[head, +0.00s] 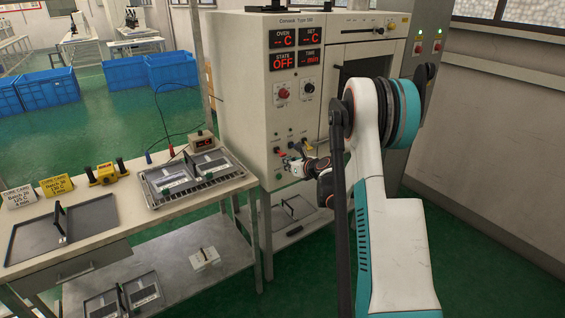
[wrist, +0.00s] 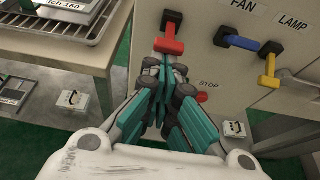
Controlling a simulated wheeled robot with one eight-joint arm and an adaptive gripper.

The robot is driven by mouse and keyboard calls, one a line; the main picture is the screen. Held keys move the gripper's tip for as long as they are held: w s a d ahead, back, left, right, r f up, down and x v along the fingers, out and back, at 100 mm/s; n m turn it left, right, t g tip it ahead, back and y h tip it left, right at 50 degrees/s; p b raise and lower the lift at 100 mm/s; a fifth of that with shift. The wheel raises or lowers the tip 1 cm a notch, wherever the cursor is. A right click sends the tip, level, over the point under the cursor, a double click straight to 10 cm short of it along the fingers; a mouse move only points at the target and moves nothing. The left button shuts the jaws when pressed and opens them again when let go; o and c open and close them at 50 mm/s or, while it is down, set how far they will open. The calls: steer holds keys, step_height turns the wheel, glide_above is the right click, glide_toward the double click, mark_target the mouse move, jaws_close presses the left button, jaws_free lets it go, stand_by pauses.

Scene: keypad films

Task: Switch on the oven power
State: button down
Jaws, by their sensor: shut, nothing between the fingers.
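The pale oven cabinet (head: 256,75) stands upright, and its STATE display (head: 283,61) reads OFF in red. The other displays show dashes. In the wrist view a red lever switch (wrist: 169,45) hangs down from a dark mount on the panel; its label is not visible. My gripper (wrist: 165,63) is shut and empty, its fingertips just below the red handle. I cannot tell whether they touch it. In the head view my gripper (head: 288,162) is at the lower left of the oven front and partly hides the switches there.
A blue FAN lever (wrist: 236,40) and a yellow LAMP lever (wrist: 269,66) are to the right. A red STOP button (wrist: 202,97) is below, close to my fingers. A workbench (head: 110,231) with trays stands left of the oven.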

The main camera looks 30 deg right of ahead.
step_height(320, 180, up, 2)
steer(key=g+p, duration=0.2)
steer(key=g, duration=0.1)
steer(key=shift+s+r, duration=0.15)
steer(key=shift+r, duration=0.2)
steer(key=shift+r+p, duration=0.45)
steer(key=shift+r, duration=0.2)
glide_toward(284, 155)
steer(key=s, duration=0.3)
steer(key=shift+a, duration=0.1)
stand_by(0.5)
stand_by(0.4)
